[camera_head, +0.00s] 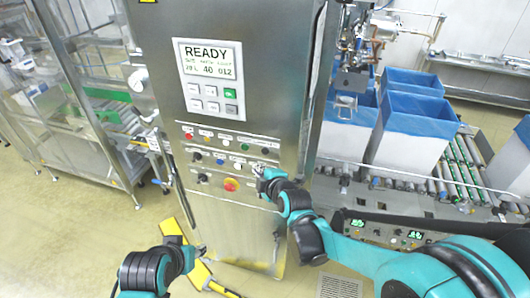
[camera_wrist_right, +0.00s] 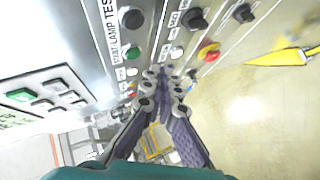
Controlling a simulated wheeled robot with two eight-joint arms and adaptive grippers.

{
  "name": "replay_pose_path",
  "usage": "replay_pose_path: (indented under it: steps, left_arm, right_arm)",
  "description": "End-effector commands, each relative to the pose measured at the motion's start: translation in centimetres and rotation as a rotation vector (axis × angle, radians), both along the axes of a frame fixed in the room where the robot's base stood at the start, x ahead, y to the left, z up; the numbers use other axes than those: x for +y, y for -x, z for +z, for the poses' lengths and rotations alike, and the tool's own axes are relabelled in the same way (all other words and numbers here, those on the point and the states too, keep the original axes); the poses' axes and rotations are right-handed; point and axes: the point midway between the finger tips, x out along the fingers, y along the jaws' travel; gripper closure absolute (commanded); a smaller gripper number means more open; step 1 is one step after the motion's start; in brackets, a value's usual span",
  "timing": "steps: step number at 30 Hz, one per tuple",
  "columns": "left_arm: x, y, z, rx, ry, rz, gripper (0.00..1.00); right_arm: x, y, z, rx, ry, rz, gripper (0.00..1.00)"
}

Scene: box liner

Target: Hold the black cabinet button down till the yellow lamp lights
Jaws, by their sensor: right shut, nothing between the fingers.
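The black button (camera_head: 265,150) is at the right end of the upper control row on the steel cabinet (camera_head: 245,215). In the right wrist view it is the round black button (camera_wrist_right: 131,18) beside the "LAMP TEST" label, with a green button (camera_wrist_right: 134,53) next to it. A small yellowish lamp (camera_head: 205,138) in the upper row does not look clearly lit. My right gripper (camera_head: 259,170) is shut and empty, just below the black button in the picture; contact is not visible. Its fingertips (camera_wrist_right: 163,73) show near the panel. My left gripper (camera_head: 200,250) is low, left of the cabinet; its fingers are unclear.
A display (camera_head: 210,60) reading READY, with a keypad, is above the controls. A red-and-yellow stop knob (camera_head: 231,184) and black selector knobs (camera_head: 203,178) are nearby. Blue-lined boxes (camera_head: 410,125) stand on the conveyor at right. A yellow floor piece (camera_head: 205,275) lies by the cabinet's foot.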

Motion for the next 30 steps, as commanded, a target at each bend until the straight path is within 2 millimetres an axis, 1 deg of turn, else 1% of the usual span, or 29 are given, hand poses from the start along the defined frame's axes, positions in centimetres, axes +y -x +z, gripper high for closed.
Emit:
replay_pose_path:
  steps: [1,6,12,18,30]
  left_arm:
    - [0.0,0.0,0.0,0.000,0.000,0.000,0.60]
    - [0.0,0.0,0.0,0.000,0.000,0.000,0.60]
    - [0.0,0.0,-0.5,0.000,0.000,0.000,0.60]
    - [0.0,0.0,-0.5,0.000,0.000,0.000,0.60]
    - [0.0,0.0,-0.5,0.000,0.000,0.000,0.60]
  right_arm:
    - [-0.3,-0.8,0.0,0.001,0.001,-0.003,1.00]
    - [-1.1,-3.0,0.0,0.000,0.000,-0.002,1.00]
    - [-1.5,-4.7,-0.1,-0.001,0.000,-0.001,1.00]
    - [-1.7,-5.2,0.0,0.000,0.000,-0.001,1.00]
    - [-1.7,-5.2,0.0,0.000,0.000,0.000,1.00]
